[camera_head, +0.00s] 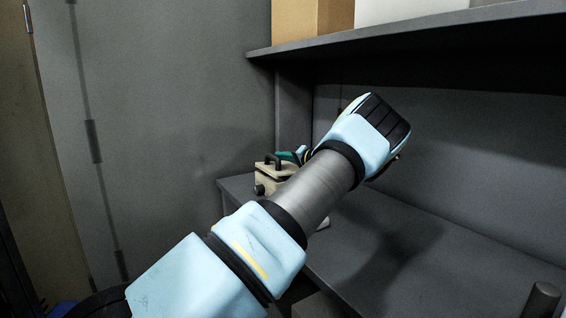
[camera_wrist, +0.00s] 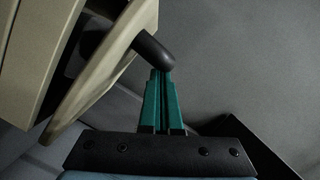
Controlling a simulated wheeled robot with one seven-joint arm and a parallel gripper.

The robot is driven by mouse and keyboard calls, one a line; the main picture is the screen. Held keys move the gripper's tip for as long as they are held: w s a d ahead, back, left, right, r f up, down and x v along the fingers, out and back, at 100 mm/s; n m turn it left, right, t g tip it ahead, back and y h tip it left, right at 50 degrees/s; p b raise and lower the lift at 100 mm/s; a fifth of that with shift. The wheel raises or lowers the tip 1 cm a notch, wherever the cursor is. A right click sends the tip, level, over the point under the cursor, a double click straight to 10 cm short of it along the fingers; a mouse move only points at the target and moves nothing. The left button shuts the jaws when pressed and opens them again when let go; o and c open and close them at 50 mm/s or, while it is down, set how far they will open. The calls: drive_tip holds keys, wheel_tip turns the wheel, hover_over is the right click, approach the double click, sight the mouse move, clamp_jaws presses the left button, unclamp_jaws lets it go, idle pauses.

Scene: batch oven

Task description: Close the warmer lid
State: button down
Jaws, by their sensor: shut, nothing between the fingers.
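The warmer (camera_head: 264,179) is a small beige box on the dark shelf, partly hidden behind my arm. A dark handle (camera_head: 272,162) shows at its top. In the wrist view its beige body (camera_wrist: 30,40) fills the upper left. A slanted beige panel, seemingly the lid (camera_wrist: 105,68), stands at an angle to it with a dark gap between. A black handle (camera_wrist: 153,50) sticks out from the panel. My gripper (camera_wrist: 161,74) has teal fingers pressed together, empty, with tips at the handle's end; I cannot tell if they touch. In the head view my gripper (camera_head: 289,156) is beside the warmer.
A grey wall (camera_head: 170,120) stands at left. A dark cylinder (camera_head: 541,298) is at lower right.

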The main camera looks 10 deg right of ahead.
drive_tip(key=f+b, duration=0.1)
drive_tip(key=b, duration=0.2)
drive_tip(key=shift+s+a+f+n, duration=0.1)
drive_tip(key=shift+a+f+n, duration=0.05)
drive_tip(key=shift+n, duration=0.15)
drive_tip(key=shift+a+b, duration=0.1)
drive_tip(key=shift+b, duration=0.65)
drive_tip(key=shift+r, duration=0.25)
